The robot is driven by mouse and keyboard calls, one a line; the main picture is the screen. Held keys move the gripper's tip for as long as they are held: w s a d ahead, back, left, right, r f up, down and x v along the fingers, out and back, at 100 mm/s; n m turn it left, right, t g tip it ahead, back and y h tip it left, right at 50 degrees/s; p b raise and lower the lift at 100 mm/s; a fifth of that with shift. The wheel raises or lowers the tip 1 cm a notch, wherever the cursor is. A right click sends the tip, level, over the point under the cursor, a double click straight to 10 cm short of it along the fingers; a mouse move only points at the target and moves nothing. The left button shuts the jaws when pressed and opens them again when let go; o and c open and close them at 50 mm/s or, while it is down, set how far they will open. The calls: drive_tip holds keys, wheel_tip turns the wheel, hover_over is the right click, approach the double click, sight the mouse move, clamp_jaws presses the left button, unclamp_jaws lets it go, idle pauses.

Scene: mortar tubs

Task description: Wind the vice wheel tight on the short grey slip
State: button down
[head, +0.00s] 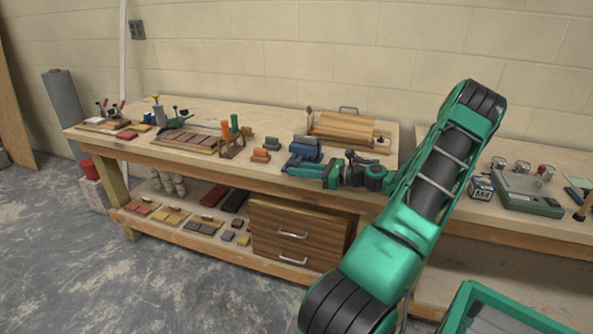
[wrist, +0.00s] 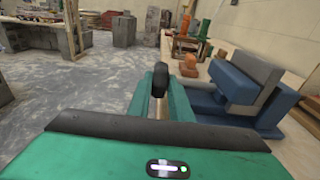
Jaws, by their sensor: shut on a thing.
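The blue vice (head: 306,150) stands at the front edge of the workbench in the head view. My gripper (head: 290,170) is in front of the vice, at the bench edge. In the wrist view its two green fingers (wrist: 160,98) are closed on a dark rounded piece (wrist: 160,76), which looks like part of the vice wheel. The rest of the wheel is hidden.
A wooden drawer cabinet (head: 297,230) stands below. A green-grey scale (head: 527,193) sits at the right. The floor in front is clear.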

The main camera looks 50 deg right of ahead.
drive_tip(key=shift+a+f, duration=0.2)
drive_tip(key=shift+a, duration=0.15)
drive_tip(key=c, duration=1.6)
unclamp_jaws()
drive_tip(key=shift+d+r, duration=0.1)
drive_tip(key=shift+r, duration=0.45)
drive_tip(key=a+r, duration=0.3)
drive_tip(key=a, duration=0.1)
drive_tip(key=a+r, duration=0.7)
drive_tip(key=shift+w+a, duration=0.2)
drive_tip(key=shift+a, duration=0.15)
drive_tip(key=shift+c, duration=0.2)
